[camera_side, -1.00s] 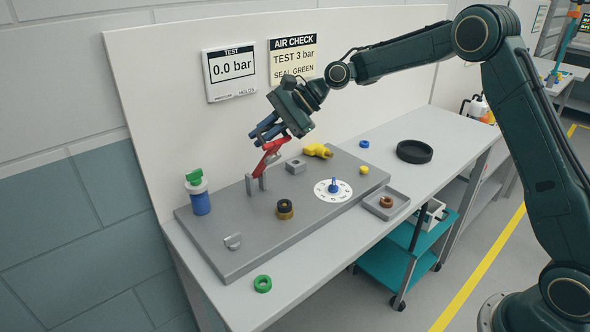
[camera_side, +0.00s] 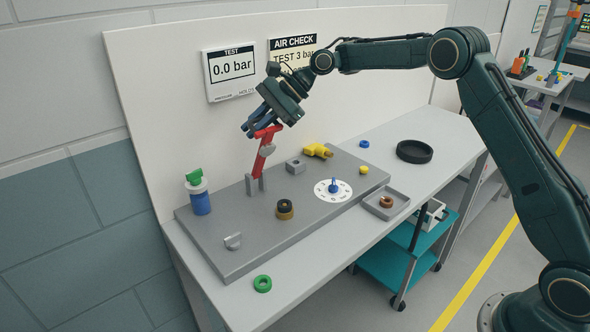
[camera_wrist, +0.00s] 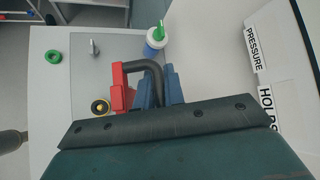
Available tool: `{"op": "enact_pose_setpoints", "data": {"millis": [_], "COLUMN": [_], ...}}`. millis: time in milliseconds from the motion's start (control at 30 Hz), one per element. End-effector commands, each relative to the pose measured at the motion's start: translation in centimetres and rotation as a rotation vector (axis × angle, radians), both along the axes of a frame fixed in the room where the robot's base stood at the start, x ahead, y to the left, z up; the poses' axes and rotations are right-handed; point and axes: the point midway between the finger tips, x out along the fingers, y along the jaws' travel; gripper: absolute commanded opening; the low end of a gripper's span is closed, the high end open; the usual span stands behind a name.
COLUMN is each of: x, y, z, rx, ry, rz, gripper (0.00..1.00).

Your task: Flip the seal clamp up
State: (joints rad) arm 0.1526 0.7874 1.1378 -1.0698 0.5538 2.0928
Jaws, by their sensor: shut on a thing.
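The seal clamp is a red lever (camera_side: 264,148) hinged on a grey bracket (camera_side: 255,185) on the grey plate. It now stands steeply upward, leaning a little to the right at its top. The exact contact between fingers and lever is partly hidden by the gripper body.
On the plate (camera_side: 235,262) stand a blue bottle with green top (camera_side: 200,195), a black and brass cap (camera_side: 285,209), a white dial (camera_side: 333,189) and a yellow fitting (camera_side: 318,151). A panel reading 0.0 bar (camera_side: 231,70) hangs behind. A green ring (camera_side: 262,284) lies in front.

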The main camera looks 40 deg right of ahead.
Motion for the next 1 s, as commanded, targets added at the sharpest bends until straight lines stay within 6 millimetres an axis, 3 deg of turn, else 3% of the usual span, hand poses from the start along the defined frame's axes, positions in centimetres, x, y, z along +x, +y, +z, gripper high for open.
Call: {"op": "enact_pose_setpoints", "data": {"millis": [300, 333, 367, 767, 1000], "x": [-0.1, -0.1, -0.1, -0.1, -0.7], "y": [0.0, 0.0, 0.0, -0.4, -2.0], "z": [-0.4, -0.4, -0.4, 0.1, 1.5], "rx": [-0.001, -0.001, -0.001, -0.001, -0.002], "ry": [0.008, 0.008, 0.008, 0.003, 0.002], "rz": [0.001, 0.001, 0.001, -0.003, -0.005], "gripper": [0.0, 0.17, 0.2, 0.2, 0.2]}}
